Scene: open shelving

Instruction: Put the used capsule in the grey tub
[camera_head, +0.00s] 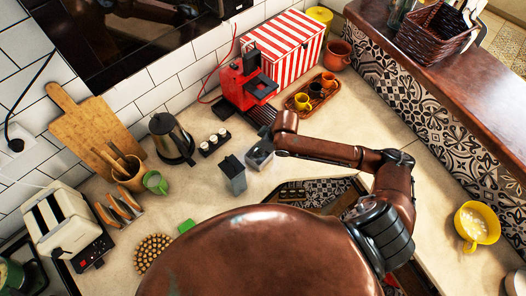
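A dark grey open tub (233,180) stands upright on the counter, left of centre. My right gripper (256,161) is over the counter just right of the tub, below the red coffee machine (240,84). The gripper is small and seen from above, so I cannot tell whether its fingers are open or hold anything. I cannot make out a used capsule. A black holder (208,153) with several white-topped items, perhaps capsules, stands left of the tub. My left gripper is not in view.
A kettle (171,138) stands left of the holder. A wooden tray (300,106) with small cups is right of the machine, before a red-striped box (283,46). An opening in the counter (310,188) lies right of the tub.

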